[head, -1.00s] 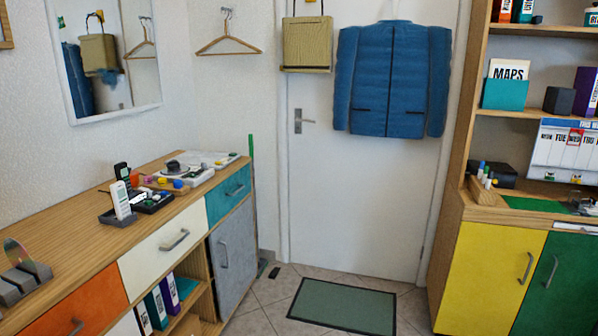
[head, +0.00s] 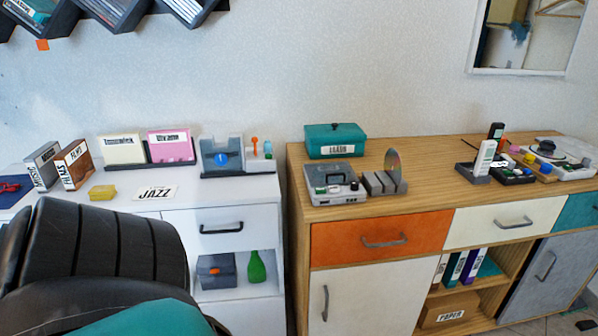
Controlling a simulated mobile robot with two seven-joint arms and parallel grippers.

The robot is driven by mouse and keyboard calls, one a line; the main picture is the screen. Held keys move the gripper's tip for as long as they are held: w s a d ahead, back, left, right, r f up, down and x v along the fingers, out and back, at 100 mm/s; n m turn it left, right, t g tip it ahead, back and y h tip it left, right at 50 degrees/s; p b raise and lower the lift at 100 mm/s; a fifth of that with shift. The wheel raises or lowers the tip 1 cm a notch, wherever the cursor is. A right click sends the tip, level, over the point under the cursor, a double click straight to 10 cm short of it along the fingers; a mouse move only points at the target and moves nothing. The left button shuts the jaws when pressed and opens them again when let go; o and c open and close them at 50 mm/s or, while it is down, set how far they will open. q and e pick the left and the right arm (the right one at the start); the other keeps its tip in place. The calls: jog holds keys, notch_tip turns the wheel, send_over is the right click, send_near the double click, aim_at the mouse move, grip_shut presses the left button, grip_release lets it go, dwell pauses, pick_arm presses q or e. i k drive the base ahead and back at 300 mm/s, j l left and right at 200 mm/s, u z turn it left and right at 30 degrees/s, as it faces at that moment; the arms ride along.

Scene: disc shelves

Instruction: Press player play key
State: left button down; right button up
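A small grey device with a dark lid or handle, which looks like the player (head: 333,182), sits on the wooden sideboard (head: 430,165) in the head view. Small coloured spots, one of them green, show on its front, but I cannot tell which is the play key. A grey slotted stand (head: 383,184) with a shiny disc (head: 393,166) upright in it stands just to its right. Neither of my grippers is in view.
A teal box (head: 335,142) stands behind the player. Remotes and small gadgets (head: 512,172) lie farther right. A white cabinet (head: 235,190) with boxes and cards adjoins on the left. A black padded chair (head: 95,245) fills the lower left.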

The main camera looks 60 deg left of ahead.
aim_at(319, 189)
jog(key=u, duration=1.6)
